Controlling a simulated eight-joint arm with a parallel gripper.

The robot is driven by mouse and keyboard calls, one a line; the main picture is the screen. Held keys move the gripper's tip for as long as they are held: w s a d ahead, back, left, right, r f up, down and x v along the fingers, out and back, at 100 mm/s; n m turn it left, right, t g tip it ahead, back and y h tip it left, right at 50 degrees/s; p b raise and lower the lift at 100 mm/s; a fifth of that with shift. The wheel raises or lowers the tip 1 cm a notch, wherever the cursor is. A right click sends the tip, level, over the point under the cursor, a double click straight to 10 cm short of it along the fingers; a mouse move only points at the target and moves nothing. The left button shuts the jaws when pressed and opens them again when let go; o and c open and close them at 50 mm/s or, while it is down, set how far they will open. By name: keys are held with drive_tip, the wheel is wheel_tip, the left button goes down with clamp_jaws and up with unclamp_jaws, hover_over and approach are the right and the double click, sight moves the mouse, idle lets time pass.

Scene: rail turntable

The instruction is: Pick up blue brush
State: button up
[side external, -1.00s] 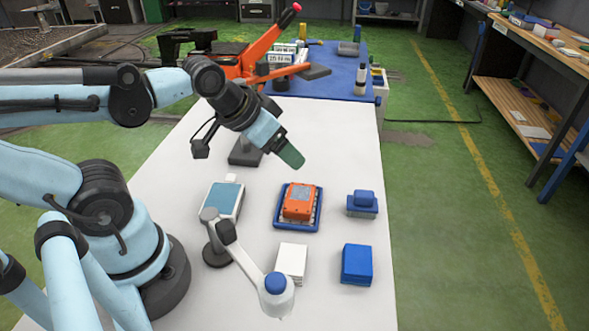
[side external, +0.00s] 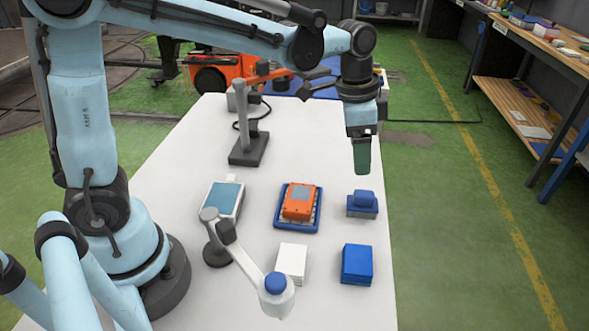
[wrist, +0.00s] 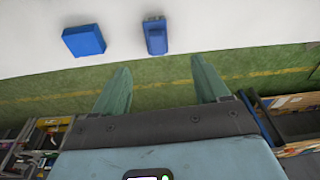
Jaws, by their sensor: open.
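The blue brush (side external: 362,204) has a raised grip on a wider base and sits on the white table near its right edge. It also shows in the wrist view (wrist: 155,37), beyond the fingertips and roughly centred between them. My gripper (side external: 362,172) points downward with green fingers, above and slightly behind the brush in the side external view. In the wrist view my gripper (wrist: 160,64) is open, with an empty gap between the fingers. It is apart from the brush.
A blue block or stack (side external: 357,264) lies in front of the brush. An orange device (side external: 299,203) rests in a blue tray (side external: 283,227) to its left. A white stack (side external: 292,262) and a lamp-like arm (side external: 251,263) stand nearby. The table's right edge is close.

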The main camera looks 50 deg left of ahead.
sight(364, 194)
drive_tip(key=shift+w+d+f+m+g, duration=0.3)
drive_tip(key=shift+w+d+f+m, duration=0.1)
drive_tip(key=shift+w+d+f, duration=0.25)
drive_tip(key=f, duration=0.5)
drive_tip(key=shift+w+d+f, duration=0.15)
drive_tip(key=shift+w+f, duration=0.05)
drive_tip(key=shift+f, duration=0.15)
drive_tip(key=shift+d+f, duration=0.2)
drive_tip(key=shift+f, duration=2.85)
drive_tip(key=c, duration=1.2)
drive_tip(key=shift+c, duration=0.2)
